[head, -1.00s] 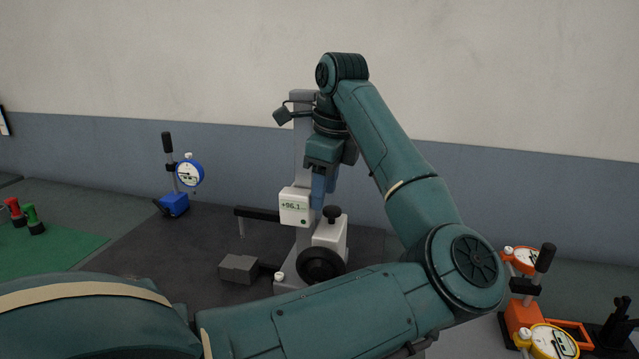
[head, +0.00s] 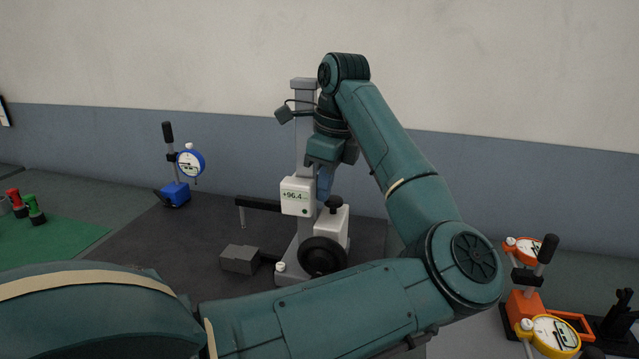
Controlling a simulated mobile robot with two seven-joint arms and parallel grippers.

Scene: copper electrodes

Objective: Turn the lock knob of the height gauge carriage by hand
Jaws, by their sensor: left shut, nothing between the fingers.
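The height gauge stands behind my left arm, with a grey column (head: 303,86) and a white carriage (head: 291,206) whose display reads about +96.4. A white block (head: 336,226) beside the carriage bears a small black knob (head: 334,202) on top and a large black handwheel (head: 322,257) in front. I cannot tell for sure which knob is the lock. My left gripper (head: 325,196) points down, shut and empty, at the right side of the carriage just above the small knob. Whether its tips touch anything is unclear. My right gripper is not in view.
A grey block (head: 239,259) lies left of the gauge's base, below the black measuring arm (head: 258,203). A blue indicator stand (head: 175,194) is at the back left. Orange and yellow dial stands (head: 523,309) are at the right. Green mat (head: 70,242) at left.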

